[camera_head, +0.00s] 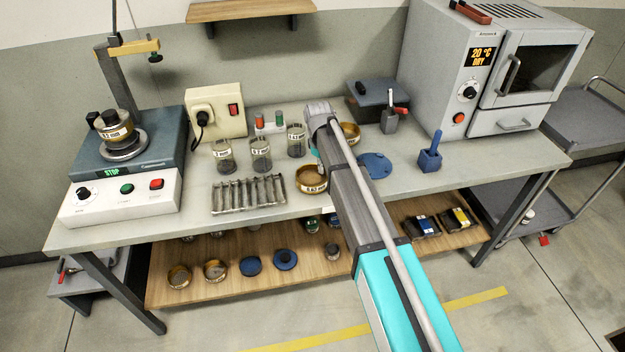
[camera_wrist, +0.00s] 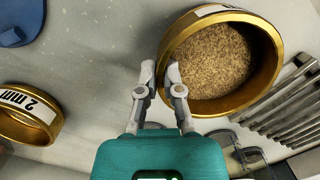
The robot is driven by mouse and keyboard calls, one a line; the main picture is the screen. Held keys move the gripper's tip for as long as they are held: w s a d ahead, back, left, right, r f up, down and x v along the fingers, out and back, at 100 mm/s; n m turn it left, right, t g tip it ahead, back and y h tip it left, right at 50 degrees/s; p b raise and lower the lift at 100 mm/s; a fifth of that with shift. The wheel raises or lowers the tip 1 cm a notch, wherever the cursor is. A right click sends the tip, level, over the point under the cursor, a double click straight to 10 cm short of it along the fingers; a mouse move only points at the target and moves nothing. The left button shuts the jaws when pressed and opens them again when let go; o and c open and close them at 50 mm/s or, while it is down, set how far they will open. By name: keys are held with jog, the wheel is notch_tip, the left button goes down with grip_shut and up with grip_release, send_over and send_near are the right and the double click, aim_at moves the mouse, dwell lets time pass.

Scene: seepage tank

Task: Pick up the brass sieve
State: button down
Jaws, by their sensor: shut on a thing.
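A round brass sieve (camera_head: 312,187) with a white label stands on the bench, partly behind my arm. In the wrist view this brass sieve (camera_wrist: 271,68) is at the upper right and holds brown sand-like grains. My gripper (camera_wrist: 160,72) has its two fingers either side of the sieve's near left wall and is shut on that wall. The sieve looks level; I cannot tell whether its base touches the bench. In the head view my gripper is mostly hidden behind my arm.
A second brass sieve labelled 2 mm (camera_wrist: 30,112) is at the left in the wrist view. A metal rack (camera_head: 248,194) stands close beside the held sieve. Several glass jars (camera_head: 261,153) stand behind. A blue disc (camera_head: 376,165) lies to the right.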

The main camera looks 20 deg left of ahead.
jog(key=shift+r, duration=0.2)
notch_tip(320, 180, up, 2)
jog(key=shift+r+p, duration=0.1)
jog(key=shift+p, duration=1.15)
jog(key=s+a+r+p, duration=0.1)
jog(key=s+r+p, duration=0.9)
jog(key=s, duration=0.4)
jog(key=shift+r, duration=0.2)
jog(key=shift+s+a, duration=0.1)
